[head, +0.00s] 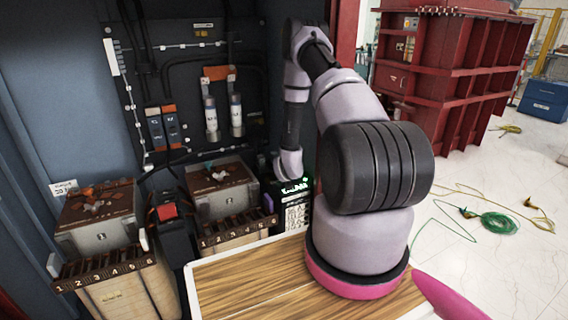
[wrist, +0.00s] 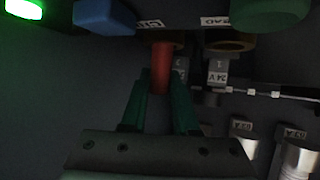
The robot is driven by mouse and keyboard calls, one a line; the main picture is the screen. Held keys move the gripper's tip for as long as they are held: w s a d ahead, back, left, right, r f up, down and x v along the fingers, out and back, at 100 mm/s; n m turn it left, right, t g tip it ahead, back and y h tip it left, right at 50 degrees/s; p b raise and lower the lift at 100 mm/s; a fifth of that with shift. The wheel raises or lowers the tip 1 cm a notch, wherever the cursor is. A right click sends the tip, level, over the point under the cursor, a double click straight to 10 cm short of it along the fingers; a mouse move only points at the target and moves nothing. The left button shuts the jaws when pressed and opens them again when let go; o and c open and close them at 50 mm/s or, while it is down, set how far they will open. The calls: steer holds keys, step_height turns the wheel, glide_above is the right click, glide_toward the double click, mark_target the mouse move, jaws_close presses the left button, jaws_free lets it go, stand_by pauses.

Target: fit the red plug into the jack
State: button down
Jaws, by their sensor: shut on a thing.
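In the wrist view, the red plug (wrist: 161,70) stands between the two green fingers of my gripper (wrist: 160,88), which is shut on it. The plug's far end reaches the brown-rimmed round jack (wrist: 172,36) under a small white label. Whether the tip is inside the jack or just at its mouth cannot be told. In the head view, my arm reaches down to the dark box with a green-lit display (head: 292,187); the fingers and plug are hidden there.
A blue knob (wrist: 105,17), a green knob (wrist: 268,14) and a lit green button (wrist: 24,9) flank the jacks. In the head view, a brown-topped metal unit (head: 222,190) stands left of the box. A wooden top (head: 250,285) lies in front.

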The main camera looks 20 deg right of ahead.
steer(key=c, duration=0.7)
jaws_free()
steer(key=shift+r, duration=0.2)
steer(key=v, duration=1.2)
steer(key=shift+f, duration=0.1)
